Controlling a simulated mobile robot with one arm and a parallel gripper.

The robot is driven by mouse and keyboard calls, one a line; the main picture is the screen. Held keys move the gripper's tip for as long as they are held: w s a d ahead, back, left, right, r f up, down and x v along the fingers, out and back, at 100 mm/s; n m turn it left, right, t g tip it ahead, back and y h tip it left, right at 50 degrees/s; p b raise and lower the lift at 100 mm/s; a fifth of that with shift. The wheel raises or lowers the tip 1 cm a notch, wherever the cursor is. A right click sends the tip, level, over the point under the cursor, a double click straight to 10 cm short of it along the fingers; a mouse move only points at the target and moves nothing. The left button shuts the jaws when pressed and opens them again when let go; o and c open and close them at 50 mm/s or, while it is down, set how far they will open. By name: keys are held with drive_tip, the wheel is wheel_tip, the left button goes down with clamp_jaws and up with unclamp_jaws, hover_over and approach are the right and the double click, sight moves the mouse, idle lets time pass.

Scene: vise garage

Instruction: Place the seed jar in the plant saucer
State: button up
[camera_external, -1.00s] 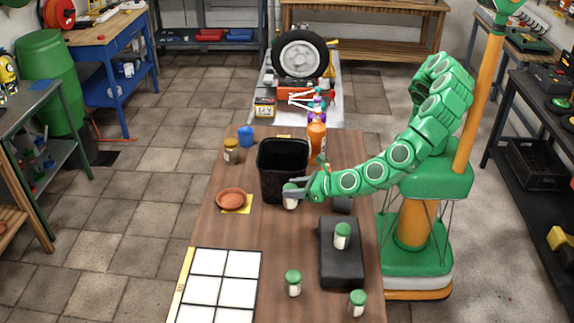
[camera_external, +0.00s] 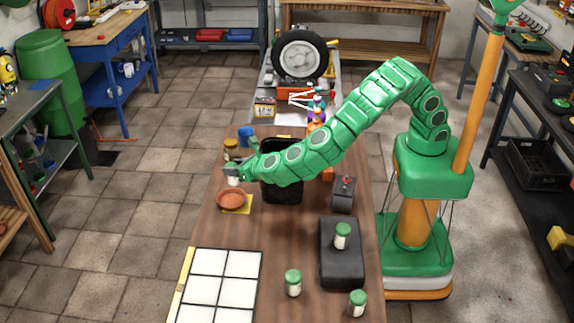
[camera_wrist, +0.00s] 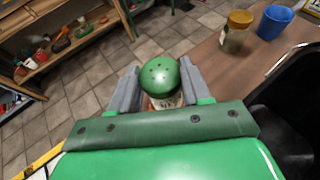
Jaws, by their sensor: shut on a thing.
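My gripper (camera_external: 234,173) is shut on the seed jar, which has a green lid (camera_wrist: 159,74) in the wrist view. In the external view the jar's pale lower part (camera_external: 234,182) shows under the fingers. The plant saucer (camera_external: 231,199) is a round terracotta dish on a yellow square on the wooden table. The held jar appears just above the saucer's far side; whether it touches cannot be told. In the wrist view the jar and fingers hide most of the saucer.
A black bin (camera_external: 283,185) stands right of the saucer, under my arm. An amber-lidded jar (camera_external: 231,147) and a blue cup (camera_external: 246,136) stand behind. Other green-lidded jars stand on a black block (camera_external: 342,236) and nearby (camera_external: 293,283). A white-squared panel (camera_external: 208,311) lies in front.

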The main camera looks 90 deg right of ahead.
drive_tip(key=shift+w+d+r, duration=0.1)
drive_tip(key=shift+w+d, duration=0.6)
drive_tip(key=shift+w, duration=0.05)
drive_tip(key=shift+w+d+f, duration=0.1)
drive_tip(key=shift+w+f, duration=0.05)
drive_tip(key=shift+f, duration=0.1)
hover_over(235, 202)
drive_tip(key=shift+f, duration=4.75)
drive_tip(key=shift+w, duration=0.1)
drive_tip(key=o, duration=1.1)
drive_tip(key=shift+f, duration=0.1)
drive_tip(key=shift+c, duration=0.2)
drive_tip(key=shift+s+a+r, duration=0.2)
drive_tip(key=shift+s, duration=0.05)
drive_tip(key=v, duration=1.1)
drive_tip(key=shift+a, duration=0.2)
drive_tip(key=shift+s+r, duration=0.1)
